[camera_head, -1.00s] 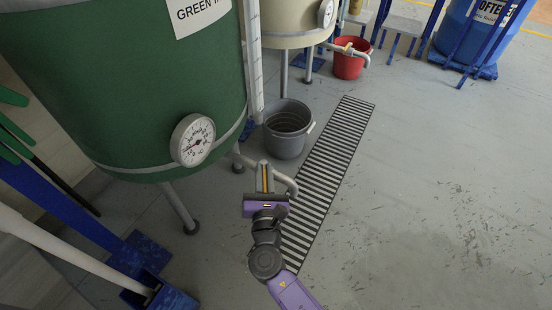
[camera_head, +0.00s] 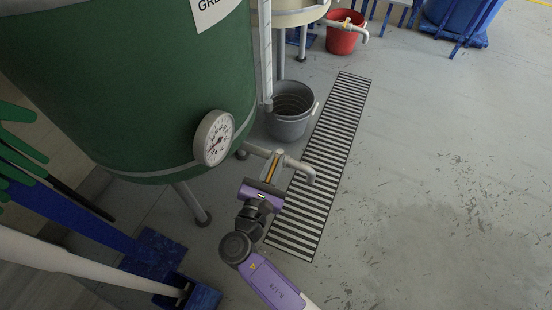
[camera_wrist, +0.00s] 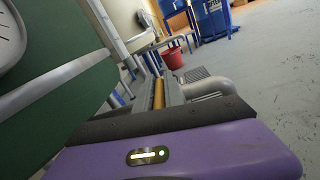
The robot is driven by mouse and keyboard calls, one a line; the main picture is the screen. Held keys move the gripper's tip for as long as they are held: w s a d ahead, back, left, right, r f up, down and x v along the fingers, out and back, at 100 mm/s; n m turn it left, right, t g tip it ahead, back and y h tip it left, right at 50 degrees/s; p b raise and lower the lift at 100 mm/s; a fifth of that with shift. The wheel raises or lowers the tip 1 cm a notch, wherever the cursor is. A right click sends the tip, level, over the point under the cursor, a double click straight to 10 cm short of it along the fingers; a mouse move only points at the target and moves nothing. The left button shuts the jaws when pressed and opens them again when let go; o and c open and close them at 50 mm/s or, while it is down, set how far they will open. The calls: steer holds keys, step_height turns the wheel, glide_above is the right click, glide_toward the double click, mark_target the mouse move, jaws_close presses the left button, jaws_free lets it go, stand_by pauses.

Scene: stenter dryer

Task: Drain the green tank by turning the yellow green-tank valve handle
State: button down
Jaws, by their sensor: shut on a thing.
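The green tank (camera_head: 130,85) stands at the left in the head view, with a round white gauge (camera_head: 214,138) low on its side. Its outlet pipe (camera_head: 302,170) comes out below and bends down over the floor drain. The yellow valve handle (camera_head: 272,168) lies between the fingers of my gripper (camera_head: 270,172) at that pipe. In the wrist view the yellow handle (camera_wrist: 158,94) shows end-on between the grey fingers, which are shut on it. The fingers hide part of the handle and the valve body.
A striped drain grate (camera_head: 325,165) runs along the floor under the pipe. A grey bucket (camera_head: 290,112) stands behind the pipe, and a red bucket (camera_head: 342,38) farther back. The floor at right is clear.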

steer(key=shift+a+r+m+g+h, duration=0.1)
steer(key=shift+a+m+g+h, duration=0.2)
steer(key=shift+m+h, duration=0.35)
steer(key=c, duration=1.4)
jaws_free()
steer(key=shift+c, duration=0.2)
steer(key=p+v, duration=0.2)
steer(key=v, duration=0.5)
steer(key=shift+s+a, duration=0.15)
steer(key=shift+s, duration=0.15)
